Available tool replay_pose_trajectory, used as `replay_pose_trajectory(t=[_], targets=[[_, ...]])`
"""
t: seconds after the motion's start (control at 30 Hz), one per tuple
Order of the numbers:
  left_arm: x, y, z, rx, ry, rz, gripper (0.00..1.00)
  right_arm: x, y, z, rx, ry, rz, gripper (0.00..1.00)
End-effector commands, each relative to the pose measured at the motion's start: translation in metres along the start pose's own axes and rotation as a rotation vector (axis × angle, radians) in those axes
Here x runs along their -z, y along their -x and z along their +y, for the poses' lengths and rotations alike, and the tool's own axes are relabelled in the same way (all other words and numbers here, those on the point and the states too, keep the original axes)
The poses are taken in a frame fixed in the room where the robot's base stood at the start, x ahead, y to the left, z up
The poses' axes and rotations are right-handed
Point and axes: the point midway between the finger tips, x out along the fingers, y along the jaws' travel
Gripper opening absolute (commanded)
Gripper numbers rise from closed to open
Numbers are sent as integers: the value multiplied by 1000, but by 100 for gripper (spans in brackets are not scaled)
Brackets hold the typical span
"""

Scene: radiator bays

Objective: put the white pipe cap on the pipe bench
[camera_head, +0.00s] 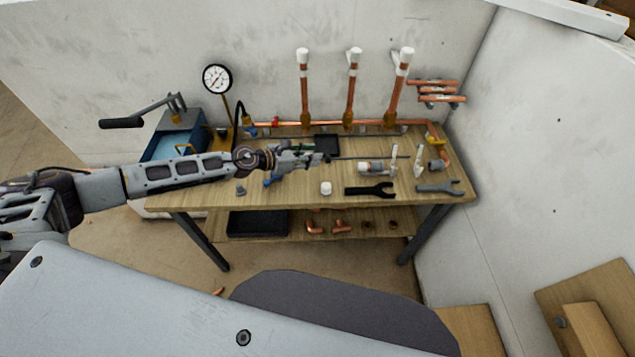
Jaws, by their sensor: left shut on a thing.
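A small white pipe cap (326,188) stands on the wooden top of the pipe bench (290,194), near its front edge. My left arm reaches in from the left across the bench. My left gripper (322,157) is over the middle of the bench, behind the white cap in the picture and apart from it. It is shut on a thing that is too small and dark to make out. A thin grey rod (372,157) runs right from near the fingertips; I cannot tell whether it is held. My right gripper is not in view.
Copper pipes with white tops (354,85) rise behind the bench. A blue box (172,145) and gauge (216,79) are on the left.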

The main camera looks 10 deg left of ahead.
Motion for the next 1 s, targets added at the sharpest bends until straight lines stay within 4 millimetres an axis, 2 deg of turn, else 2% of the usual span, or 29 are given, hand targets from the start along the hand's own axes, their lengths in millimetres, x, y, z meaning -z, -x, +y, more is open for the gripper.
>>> replay_pose_trajectory(t=[0.63,1.0], targets=[[3,-1,-4,-1,1,-1,12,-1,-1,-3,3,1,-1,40],[33,-13,-5,0,4,1,12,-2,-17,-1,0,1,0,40]])
